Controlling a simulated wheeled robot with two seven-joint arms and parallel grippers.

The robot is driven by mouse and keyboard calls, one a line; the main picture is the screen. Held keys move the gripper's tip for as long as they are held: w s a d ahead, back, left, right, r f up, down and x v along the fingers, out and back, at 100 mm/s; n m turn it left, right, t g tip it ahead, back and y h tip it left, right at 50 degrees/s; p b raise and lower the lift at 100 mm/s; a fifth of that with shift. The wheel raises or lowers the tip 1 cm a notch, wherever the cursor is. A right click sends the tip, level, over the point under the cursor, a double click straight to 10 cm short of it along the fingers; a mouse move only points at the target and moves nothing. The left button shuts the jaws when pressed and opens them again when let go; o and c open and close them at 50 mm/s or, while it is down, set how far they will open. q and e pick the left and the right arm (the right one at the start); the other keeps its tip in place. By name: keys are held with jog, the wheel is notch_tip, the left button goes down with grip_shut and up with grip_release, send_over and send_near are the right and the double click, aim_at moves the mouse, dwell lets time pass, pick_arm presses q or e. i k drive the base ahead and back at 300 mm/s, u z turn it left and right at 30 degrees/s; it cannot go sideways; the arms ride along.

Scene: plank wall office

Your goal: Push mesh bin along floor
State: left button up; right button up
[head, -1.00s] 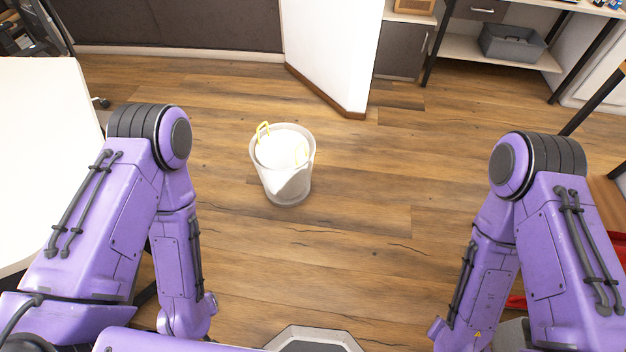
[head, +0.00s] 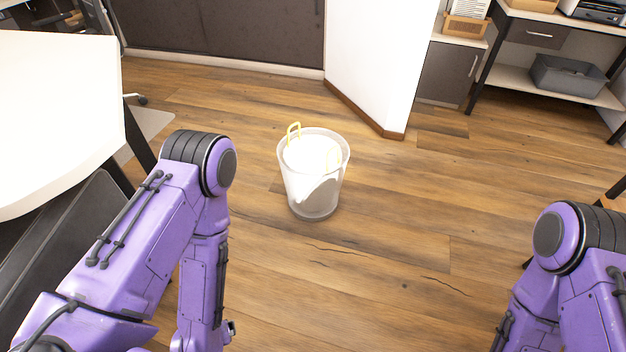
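The mesh bin (head: 326,190) stands upright on the wooden floor, a little ahead of me and near the middle of the head view. It is pale and see-through, with a white bag-like thing (head: 308,155) inside and a yellow loop (head: 294,134) at its rim. My two purple arms come in at the left and right, with the bin between and ahead of them, apart from both. Both grippers are out of the picture, below its bottom edge.
A white table (head: 60,100) with dark legs stands at the left. A white wall end (head: 375,60) with brown skirting is behind the bin. A shelf unit with a grey box (head: 567,76) is at the back right. Floor (head: 400,270) around the bin is clear.

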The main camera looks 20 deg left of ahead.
aim_at(311, 198)
jog(key=z, duration=0.45)
jog(key=i, duration=1)
jog(key=u, duration=2.05)
